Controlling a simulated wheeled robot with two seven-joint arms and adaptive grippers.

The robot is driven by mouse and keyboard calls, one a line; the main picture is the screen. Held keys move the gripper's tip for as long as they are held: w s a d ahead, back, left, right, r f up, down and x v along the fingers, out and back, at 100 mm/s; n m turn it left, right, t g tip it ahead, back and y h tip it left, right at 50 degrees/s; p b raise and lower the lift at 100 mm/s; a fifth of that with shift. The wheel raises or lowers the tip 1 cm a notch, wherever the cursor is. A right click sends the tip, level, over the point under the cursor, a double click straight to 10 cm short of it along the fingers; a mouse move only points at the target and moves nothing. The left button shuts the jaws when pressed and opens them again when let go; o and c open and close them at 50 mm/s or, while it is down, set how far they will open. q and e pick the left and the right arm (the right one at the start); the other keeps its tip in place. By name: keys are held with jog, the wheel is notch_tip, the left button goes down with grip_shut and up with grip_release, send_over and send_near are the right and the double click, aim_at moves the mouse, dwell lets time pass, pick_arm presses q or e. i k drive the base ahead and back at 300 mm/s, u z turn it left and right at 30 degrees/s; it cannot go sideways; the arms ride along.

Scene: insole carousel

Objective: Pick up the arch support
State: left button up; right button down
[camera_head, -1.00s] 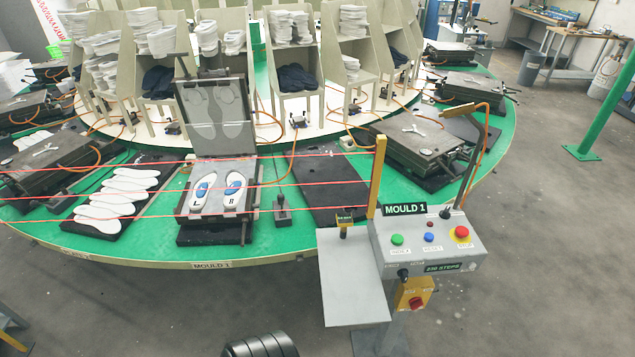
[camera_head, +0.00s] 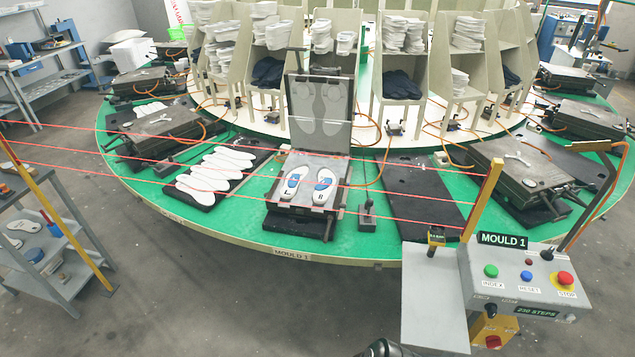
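No loose part is plainly recognisable as the arch support. Two white insoles marked L (camera_head: 290,184) and R (camera_head: 321,187) lie side by side in the open mould (camera_head: 305,210), each with a blue patch at its middle. The mould's grey lid (camera_head: 320,112) stands upright behind them. On the shelf trolley (camera_head: 75,287) at the left, a small blue piece (camera_head: 35,256) and pale pieces (camera_head: 24,226) lie, too small to identify. Neither of my grippers shows clearly enough to identify.
Red cords run across the front of the green carousel (camera_head: 250,232), between yellow posts (camera_head: 484,200). The control box (camera_head: 525,275) and a grey plate (camera_head: 434,300) stand at front right. White insoles (camera_head: 215,172) lie on a black mat. Grey floor at front left is open.

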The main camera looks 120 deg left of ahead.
aim_at(319, 188)
jog(key=k, duration=2.7)
jog(key=u, duration=1.8)
